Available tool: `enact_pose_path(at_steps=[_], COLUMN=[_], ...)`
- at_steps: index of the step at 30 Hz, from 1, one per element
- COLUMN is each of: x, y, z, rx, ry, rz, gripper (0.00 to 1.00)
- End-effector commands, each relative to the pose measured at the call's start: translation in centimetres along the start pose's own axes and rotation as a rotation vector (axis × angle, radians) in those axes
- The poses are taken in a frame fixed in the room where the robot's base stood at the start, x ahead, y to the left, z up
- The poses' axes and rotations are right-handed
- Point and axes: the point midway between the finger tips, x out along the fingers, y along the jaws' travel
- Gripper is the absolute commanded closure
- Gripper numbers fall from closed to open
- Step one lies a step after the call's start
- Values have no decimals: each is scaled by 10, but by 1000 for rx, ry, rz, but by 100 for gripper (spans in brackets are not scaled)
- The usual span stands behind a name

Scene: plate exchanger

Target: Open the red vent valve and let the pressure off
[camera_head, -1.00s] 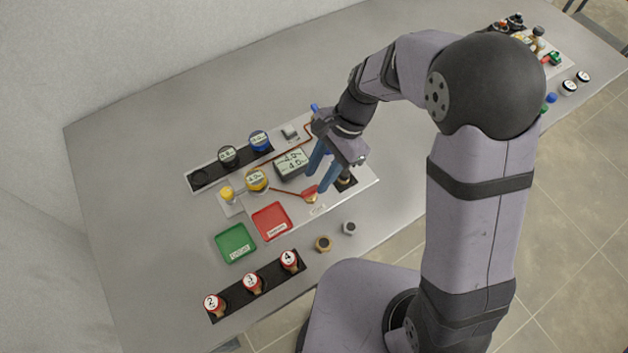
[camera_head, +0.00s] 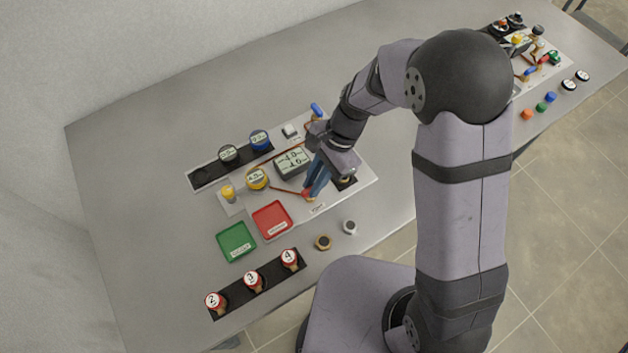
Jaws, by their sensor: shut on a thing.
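The red vent valve (camera_head: 307,195) shows as a small bit of red at the right end of a thin copper-red pipe on the light panel. My gripper (camera_head: 312,190) points down at it with its blue fingers close together, shut on the valve's handle. The fingers hide most of the handle, so its exact angle is hard to tell. A grey display box (camera_head: 293,161) with two lines of digits sits left of my gripper; the digits are too small to read surely. A round yellow-rimmed gauge (camera_head: 256,179) sits further left.
A red tray (camera_head: 272,221) and a green tray (camera_head: 236,242) lie in front. A black rack (camera_head: 266,279) holds several numbered red-and-white pieces. A blue handle (camera_head: 317,110) is close to my wrist. The table's left side is clear.

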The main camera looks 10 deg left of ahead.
Motion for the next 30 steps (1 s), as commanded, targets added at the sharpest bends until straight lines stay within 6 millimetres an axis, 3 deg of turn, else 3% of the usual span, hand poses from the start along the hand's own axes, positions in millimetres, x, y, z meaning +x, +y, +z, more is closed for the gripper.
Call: enact_pose_path(at_steps=[14, 30], x=[-2, 0], y=[-2, -8], z=[1, 3], rx=[-153, -608], ry=[0, 0], rz=[63, 251], gripper=[100, 100])
